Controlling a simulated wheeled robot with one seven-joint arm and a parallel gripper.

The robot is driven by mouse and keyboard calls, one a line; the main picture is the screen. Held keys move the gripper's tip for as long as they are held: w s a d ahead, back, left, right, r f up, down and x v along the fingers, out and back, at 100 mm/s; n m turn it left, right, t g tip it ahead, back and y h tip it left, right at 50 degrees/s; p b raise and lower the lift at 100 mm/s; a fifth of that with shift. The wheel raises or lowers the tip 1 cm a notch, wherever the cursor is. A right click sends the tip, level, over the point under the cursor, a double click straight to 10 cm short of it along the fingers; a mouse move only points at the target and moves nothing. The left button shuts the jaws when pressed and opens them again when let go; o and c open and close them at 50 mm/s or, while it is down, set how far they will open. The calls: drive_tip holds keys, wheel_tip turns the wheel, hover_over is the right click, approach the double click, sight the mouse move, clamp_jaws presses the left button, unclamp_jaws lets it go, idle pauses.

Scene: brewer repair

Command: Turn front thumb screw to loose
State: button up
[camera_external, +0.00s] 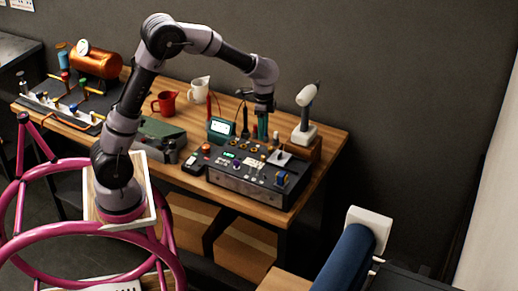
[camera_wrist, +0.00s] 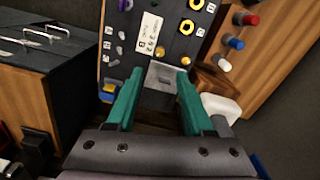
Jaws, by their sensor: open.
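A dark box-shaped unit (camera_external: 258,182) with a control panel stands at the front right of the wooden bench. Its panel (camera_wrist: 127,45) also fills the upper middle of the wrist view, with yellow ring-shaped fittings (camera_wrist: 187,27), small knobs and a label. I cannot tell which part is the front thumb screw. My gripper (camera_external: 262,128) is above the back of this unit, pointing down. In the wrist view my gripper (camera_wrist: 160,72) has its two green fingers apart with nothing held. A grey square plate (camera_wrist: 163,80) shows between the fingertips, seemingly below them.
A copper tank (camera_external: 97,63) is at the far left. A wooden rack with coloured knobs (camera_wrist: 236,43) is beside the panel.

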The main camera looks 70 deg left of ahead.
sight(263, 156)
wheel_tip(263, 156, down, 11)
drive_tip(key=m, duration=0.5)
drive_tip(key=shift+r, duration=0.1)
clamp_jaws()
